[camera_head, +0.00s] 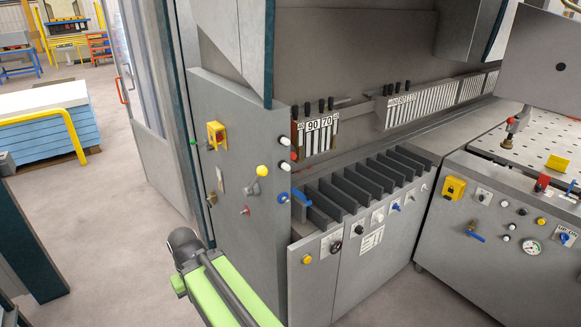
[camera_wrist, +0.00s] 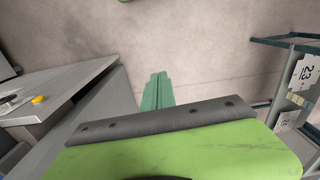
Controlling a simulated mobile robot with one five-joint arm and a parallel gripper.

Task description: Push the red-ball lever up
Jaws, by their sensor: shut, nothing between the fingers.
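A small red ball (camera_head: 245,211) sits on the front of the grey upright cabinet, below a lever with a yellow ball (camera_head: 262,170). Another red-tipped handle (camera_head: 510,121) stands over the perforated table at the right; I cannot tell for sure which is the task's lever. My green gripper (camera_wrist: 158,78) is shut and empty in the wrist view, with bare floor beyond its tips. In the head view my lime-green arm shows at the bottom, left of and below the cabinet's controls, apart from them. The gripper fingers cannot be made out there.
The grey cabinet (camera_head: 235,120) also carries a red-and-yellow switch (camera_head: 216,134). A lower front with knobs (camera_head: 307,259) adjoins it on the right. Open floor (camera_head: 100,240) lies to the left. The wrist view shows a grey box (camera_wrist: 60,88) left and a dark rack (camera_wrist: 285,42) right.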

